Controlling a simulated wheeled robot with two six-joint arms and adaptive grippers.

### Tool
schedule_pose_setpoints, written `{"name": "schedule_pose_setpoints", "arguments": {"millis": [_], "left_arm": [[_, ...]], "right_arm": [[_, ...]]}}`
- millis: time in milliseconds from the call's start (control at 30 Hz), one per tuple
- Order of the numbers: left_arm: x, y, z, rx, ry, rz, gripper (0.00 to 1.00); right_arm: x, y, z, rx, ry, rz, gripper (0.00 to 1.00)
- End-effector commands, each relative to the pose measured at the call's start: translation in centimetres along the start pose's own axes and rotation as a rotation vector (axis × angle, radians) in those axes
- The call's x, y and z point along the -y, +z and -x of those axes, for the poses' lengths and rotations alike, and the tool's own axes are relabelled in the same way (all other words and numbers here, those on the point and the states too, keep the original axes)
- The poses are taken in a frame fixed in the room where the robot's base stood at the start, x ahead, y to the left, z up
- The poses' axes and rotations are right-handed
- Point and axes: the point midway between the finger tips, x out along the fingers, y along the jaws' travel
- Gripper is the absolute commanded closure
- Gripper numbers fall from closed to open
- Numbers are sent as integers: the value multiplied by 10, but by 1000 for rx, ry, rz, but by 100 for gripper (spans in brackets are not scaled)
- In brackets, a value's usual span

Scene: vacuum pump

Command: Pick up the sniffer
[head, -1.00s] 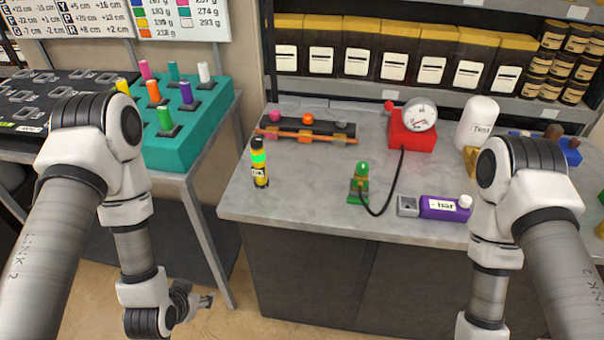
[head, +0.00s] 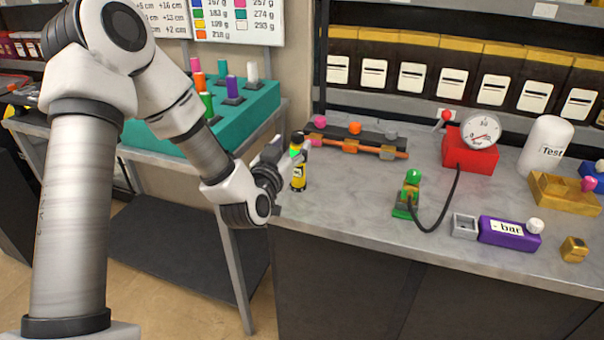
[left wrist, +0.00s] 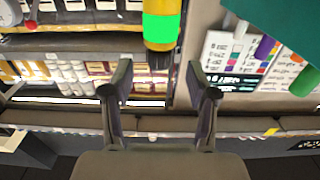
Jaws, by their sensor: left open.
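The sniffer appears to be the small upright cylinder (head: 298,178), yellow and black with a bright green band, standing at the left end of the grey bench. My left gripper (head: 284,150) is at its upper left side, close to it, and partly overlaps it in the head view. In the left wrist view the green and yellow cylinder (left wrist: 161,28) shows at the top middle, in front of and between the spread fingers of my left gripper (left wrist: 158,85). The fingers are open and empty. Whether a finger touches the cylinder I cannot tell. My right gripper is out of view.
A rack (head: 345,143) with coloured knobs stands behind the cylinder. To the right are a green valve (head: 411,185) with a black hose, a red gauge box (head: 468,155) and a purple "- bar" block (head: 509,233). A teal peg block (head: 262,110) lies to the left.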

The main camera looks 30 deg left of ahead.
Motion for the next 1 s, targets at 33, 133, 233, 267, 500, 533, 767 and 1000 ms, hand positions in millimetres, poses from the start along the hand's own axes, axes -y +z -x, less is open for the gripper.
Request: {"name": "schedule_pose_setpoints", "arguments": {"millis": [33,133,233,267,500,533,767,1000], "left_arm": [[-1,-3,-7,-1,0,-2,41],[-2,-6,-26,-1,0,-3,41],[-2,-4,-42,1,0,-2,41],[-2,-3,-45,1,0,-1,41],[-2,-2,-48,2,0,0,45],[-2,-2,-48,2,0,0,56],[-2,-2,-48,3,0,0,100],[-2,-3,-48,1,0,0,100]], "right_arm": [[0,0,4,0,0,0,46],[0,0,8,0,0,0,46],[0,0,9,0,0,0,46],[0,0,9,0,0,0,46],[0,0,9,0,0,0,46],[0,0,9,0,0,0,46],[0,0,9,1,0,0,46],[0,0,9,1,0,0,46]]}}
